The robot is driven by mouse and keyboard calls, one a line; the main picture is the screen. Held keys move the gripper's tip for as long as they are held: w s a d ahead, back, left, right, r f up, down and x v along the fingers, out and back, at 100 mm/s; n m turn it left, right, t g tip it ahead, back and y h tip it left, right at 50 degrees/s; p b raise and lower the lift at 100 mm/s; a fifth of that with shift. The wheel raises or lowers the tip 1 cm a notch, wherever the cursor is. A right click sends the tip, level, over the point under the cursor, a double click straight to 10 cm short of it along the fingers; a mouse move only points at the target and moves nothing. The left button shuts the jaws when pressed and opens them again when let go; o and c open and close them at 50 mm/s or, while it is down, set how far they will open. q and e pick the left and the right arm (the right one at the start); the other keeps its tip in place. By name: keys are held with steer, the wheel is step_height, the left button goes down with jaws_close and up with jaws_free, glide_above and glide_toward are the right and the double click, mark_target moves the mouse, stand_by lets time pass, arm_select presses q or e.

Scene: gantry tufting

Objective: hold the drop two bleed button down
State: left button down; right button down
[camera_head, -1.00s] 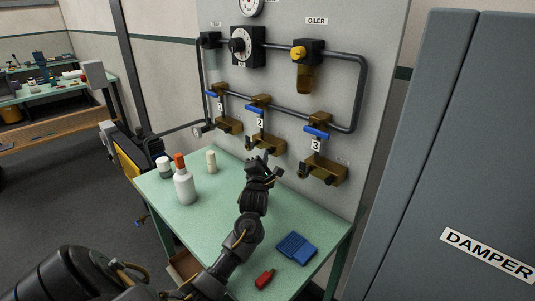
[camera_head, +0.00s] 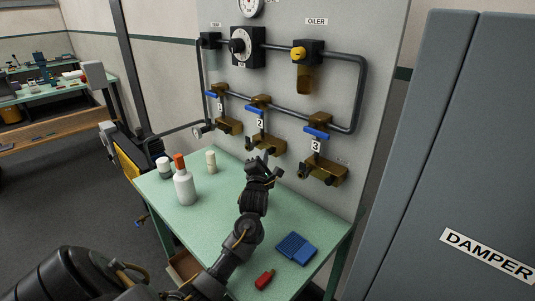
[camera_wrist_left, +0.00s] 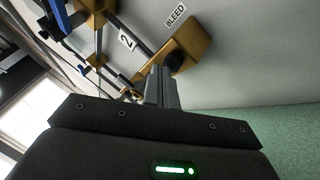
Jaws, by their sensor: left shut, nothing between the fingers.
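Drop two is the middle brass assembly (camera_head: 270,144) on the grey panel, with a blue lever and a number 2 tag (camera_head: 260,123). In the left wrist view its brass block (camera_wrist_left: 192,45) sits beside the BLEED label (camera_wrist_left: 176,14), and a dark round button (camera_wrist_left: 174,60) is on its face. My left gripper (camera_head: 262,163) is just below and in front of drop two. Its fingers (camera_wrist_left: 158,72) are shut and empty, with the tips right beside the button. I cannot tell whether they touch it or whether it is pressed in. My right gripper is not in view.
Drop one (camera_head: 228,124) is to the left and drop three (camera_head: 323,172) to the right. The green bench (camera_head: 222,212) below carries a white bottle (camera_head: 184,188), a blue cloth (camera_head: 296,248) and a red object (camera_head: 265,279). A grey damper cabinet (camera_head: 450,150) stands at right.

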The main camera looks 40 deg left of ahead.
arm_select(q)
steer(key=shift+s, duration=0.15)
stand_by(0.8)
steer(key=shift+s+p, duration=0.35)
steer(key=shift+s, duration=0.4)
steer(key=shift+s+a, duration=0.1)
steer(key=shift+s, duration=0.25)
steer(key=s+p, duration=0.1)
steer(key=s, duration=0.3)
steer(key=shift+s+a+p, duration=0.15)
steer(key=shift+a+p, duration=0.05)
steer(key=shift+p, duration=0.15)
